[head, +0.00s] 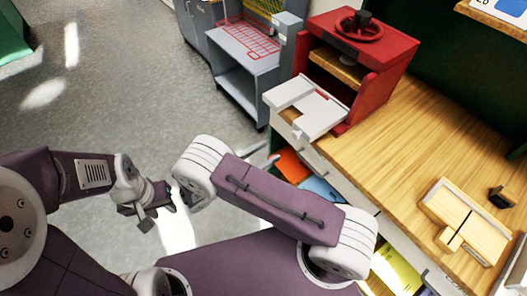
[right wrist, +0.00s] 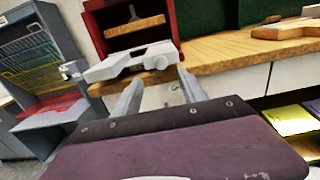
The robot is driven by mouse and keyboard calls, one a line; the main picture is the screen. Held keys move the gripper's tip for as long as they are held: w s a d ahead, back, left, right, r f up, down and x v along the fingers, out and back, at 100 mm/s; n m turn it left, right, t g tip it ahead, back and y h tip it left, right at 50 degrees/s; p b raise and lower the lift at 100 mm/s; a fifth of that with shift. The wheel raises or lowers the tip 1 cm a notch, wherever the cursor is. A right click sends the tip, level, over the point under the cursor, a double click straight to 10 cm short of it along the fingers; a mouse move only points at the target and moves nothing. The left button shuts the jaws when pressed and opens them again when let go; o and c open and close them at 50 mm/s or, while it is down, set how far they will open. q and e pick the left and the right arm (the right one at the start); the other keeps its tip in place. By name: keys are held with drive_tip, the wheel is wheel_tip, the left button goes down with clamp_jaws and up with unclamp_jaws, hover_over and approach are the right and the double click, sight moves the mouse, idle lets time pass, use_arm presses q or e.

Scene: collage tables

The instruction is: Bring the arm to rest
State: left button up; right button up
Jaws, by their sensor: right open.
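My right gripper (right wrist: 160,92) is open and empty in the right wrist view, its two grey fingers apart. In the head view the right gripper (head: 262,156) is partly hidden behind its own purple and white arm, out over the floor side of the wooden table. My left gripper (head: 157,207) is at the left in the head view, over the grey floor and clear of the tables. It is small and dark there, and its finger gap is unclear.
A red press (head: 385,45) with a white sliding plate (head: 312,108) stands on the wooden table (head: 405,135). A wooden block fixture (head: 465,222) lies further right. Coloured sheets (head: 292,165) show in shelves below. A grey cabinet (head: 245,65) stands behind.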

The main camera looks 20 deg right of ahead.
drive_tip(key=d+r+m+g+y, duration=0.1)
drive_tip(key=d+r+m+g, duration=0.7)
drive_tip(key=d, duration=0.4)
drive_tip(key=s+d+m+g+y, duration=0.3)
drive_tip(key=s+d+m+y, duration=0.25)
drive_tip(key=s, duration=0.35)
drive_tip(key=s+a+f+m+t+y, duration=0.1)
drive_tip(key=s+a+f+m+y, duration=0.2)
drive_tip(key=s+a+m+y, duration=0.25)
drive_tip(key=w+a+f+m+t+y, duration=0.3)
drive_tip(key=w+a+t+y, duration=0.1)
drive_tip(key=a, duration=0.3)
drive_tip(key=shift+w+f+m+t+y, duration=0.15)
drive_tip(key=shift+f+m+t+y, duration=0.15)
drive_tip(key=shift+y, duration=0.3)
